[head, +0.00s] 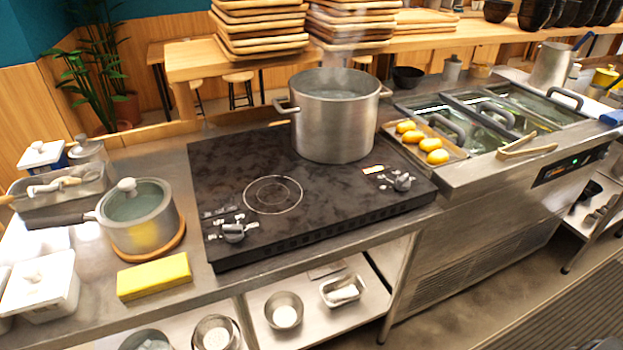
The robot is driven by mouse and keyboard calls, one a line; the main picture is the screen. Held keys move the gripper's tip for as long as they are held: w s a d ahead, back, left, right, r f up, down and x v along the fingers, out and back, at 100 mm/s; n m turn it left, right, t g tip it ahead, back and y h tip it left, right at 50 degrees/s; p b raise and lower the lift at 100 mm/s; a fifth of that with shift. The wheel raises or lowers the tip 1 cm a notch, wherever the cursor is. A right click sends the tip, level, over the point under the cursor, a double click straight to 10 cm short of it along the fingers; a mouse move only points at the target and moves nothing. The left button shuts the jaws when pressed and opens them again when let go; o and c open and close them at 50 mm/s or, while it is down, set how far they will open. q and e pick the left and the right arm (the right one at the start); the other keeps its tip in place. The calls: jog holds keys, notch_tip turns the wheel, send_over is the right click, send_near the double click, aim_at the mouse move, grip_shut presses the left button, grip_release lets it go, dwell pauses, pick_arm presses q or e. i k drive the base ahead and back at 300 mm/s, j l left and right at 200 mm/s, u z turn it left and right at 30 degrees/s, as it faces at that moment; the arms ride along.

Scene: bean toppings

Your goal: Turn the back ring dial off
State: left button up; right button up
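A black cooktop (330,190) lies on the steel counter. A large steel pot (335,125) stands at its back right, over where a back ring would be, and hides it. Faint steam rises above the pot. A bare front ring (273,194) shows as thin pale circles. One dial (233,231) is at the cooktop's front left, another dial (402,181) at its front right. Small markings beside both are too small to read, and I cannot tell which dial serves which ring. Neither of my grippers is in view.
A lidded saucepan (137,222) on a wooden trivet and a yellow block (154,277) are left of the cooktop. A tray of yellow buns (426,142) and a steel fryer-like unit (500,120) are right. The space before the cooktop is clear.

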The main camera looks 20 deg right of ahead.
aim_at(402, 184)
jog(key=z, duration=1.3)
